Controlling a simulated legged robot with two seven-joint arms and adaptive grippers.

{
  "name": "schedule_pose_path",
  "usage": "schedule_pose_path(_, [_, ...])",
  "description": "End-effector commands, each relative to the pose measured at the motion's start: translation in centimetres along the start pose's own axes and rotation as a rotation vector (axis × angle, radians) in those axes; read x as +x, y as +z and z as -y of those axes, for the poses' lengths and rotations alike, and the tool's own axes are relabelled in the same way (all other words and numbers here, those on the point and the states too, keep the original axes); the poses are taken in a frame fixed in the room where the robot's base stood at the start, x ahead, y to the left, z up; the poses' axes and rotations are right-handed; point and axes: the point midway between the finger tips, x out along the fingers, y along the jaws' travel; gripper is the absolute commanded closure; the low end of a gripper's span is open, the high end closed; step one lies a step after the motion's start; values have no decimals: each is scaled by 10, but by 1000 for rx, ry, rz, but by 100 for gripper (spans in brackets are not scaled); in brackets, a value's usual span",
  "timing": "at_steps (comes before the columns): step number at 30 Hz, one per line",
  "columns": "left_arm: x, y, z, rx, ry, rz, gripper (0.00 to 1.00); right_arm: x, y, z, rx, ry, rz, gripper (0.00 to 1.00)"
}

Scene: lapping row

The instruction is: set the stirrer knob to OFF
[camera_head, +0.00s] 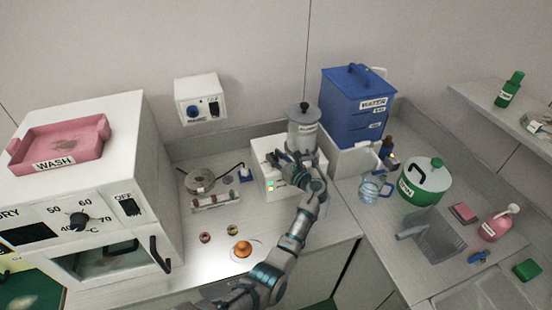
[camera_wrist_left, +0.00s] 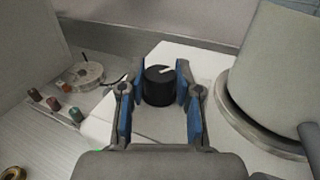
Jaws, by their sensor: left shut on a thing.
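The stirrer is a white box (camera_head: 263,187) at the back of the bench, and its white top (camera_wrist_left: 160,124) fills the middle of the left wrist view. A black round knob (camera_wrist_left: 157,88) with a white pointer mark stands on this top; the mark points up and to the right in that view. My left gripper (camera_wrist_left: 157,82) is shut on the knob, a blue-padded finger on each side. In the head view my left gripper (camera_head: 284,160) hides the knob. I cannot read any OFF marking near it. My right gripper is not in view.
A grey lidded pot (camera_head: 303,132) stands on the stirrer, close right of the gripper. A blue water container (camera_head: 345,110) is behind to the right. A small rack (camera_head: 214,201) and an orange item (camera_head: 242,249) are to the left. A white oven (camera_head: 120,170) stands far left.

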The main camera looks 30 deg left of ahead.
Motion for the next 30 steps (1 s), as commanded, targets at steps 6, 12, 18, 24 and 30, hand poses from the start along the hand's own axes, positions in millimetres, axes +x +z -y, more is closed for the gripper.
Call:
schedule_pose_path(6, [-1, -2, 1, 1, -3, -4, 100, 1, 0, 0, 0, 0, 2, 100])
schedule_pose_path(12, [-1, -1, 0, 1, -2, -3, 41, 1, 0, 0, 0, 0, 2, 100])
schedule_pose_path(18, [0, -1, 0, 0, -2, -2, 41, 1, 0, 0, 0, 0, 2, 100])
schedule_pose_path(24, [-16, -1, 1, -1, -4, -1, 41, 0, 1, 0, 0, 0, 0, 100])
schedule_pose_path(30, [-59, -2, 1, 1, -5, -2, 41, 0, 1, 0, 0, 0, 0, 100])
